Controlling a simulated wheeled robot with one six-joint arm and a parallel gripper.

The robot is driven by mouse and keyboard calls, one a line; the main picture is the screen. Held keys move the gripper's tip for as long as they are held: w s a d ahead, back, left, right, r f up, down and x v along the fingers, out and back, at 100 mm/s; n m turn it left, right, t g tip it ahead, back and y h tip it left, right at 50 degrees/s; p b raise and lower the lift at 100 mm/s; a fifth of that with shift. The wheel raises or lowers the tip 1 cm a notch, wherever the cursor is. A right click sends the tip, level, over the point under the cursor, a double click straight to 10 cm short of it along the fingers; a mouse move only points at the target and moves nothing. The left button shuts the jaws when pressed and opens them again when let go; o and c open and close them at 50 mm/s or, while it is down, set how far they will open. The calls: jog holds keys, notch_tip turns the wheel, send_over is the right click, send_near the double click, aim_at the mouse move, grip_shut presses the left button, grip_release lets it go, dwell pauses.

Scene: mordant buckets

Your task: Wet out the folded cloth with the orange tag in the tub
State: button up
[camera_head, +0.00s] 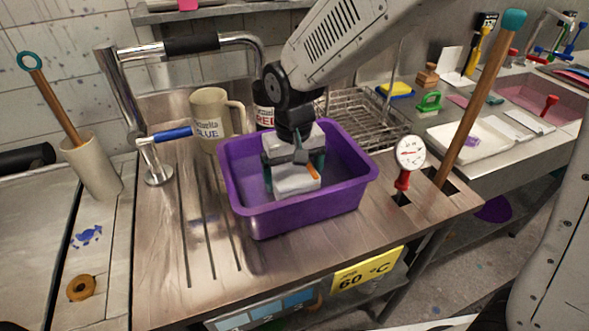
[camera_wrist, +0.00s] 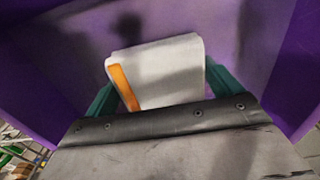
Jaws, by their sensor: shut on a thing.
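The purple tub (camera_head: 300,215) stands on the wooden board by the tap. My gripper (camera_head: 294,172) reaches down inside it and is shut on the folded cloth (camera_head: 292,187), which is pale grey-white. The cloth's orange tag (camera_head: 313,173) faces the right side in the head view. In the wrist view the cloth (camera_wrist: 165,80) sits between the green fingers, with the orange tag (camera_wrist: 124,88) on its left edge and purple tub walls (camera_wrist: 50,60) around it. I cannot tell whether the cloth touches the tub's bottom, or whether there is liquid in the tub.
A jug marked BLUE (camera_head: 212,125) and a partly hidden one marked RED (camera_head: 264,117) stand behind the tub. A dial thermometer (camera_head: 410,155) and a wooden stick (camera_head: 478,100) stand at the right. A tap (camera_head: 130,110) stands at the left. The board's front is clear.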

jog(key=shift+w+a, duration=0.1)
jog(key=shift+w+a, duration=0.1)
jog(key=shift+a, duration=0.15)
jog(key=shift+s+d, duration=0.4)
jog(key=shift+d, duration=0.3)
jog(key=shift+w+a, duration=0.45)
jog(key=shift+a, duration=0.25)
jog(key=shift+s+d, duration=0.45)
jog(key=shift+d, duration=0.25)
jog(key=shift+w+a, duration=0.45)
jog(key=shift+a, duration=0.25)
jog(key=shift+d, duration=0.1)
jog(key=shift+s+d, duration=0.45)
jog(key=shift+d, duration=0.15)
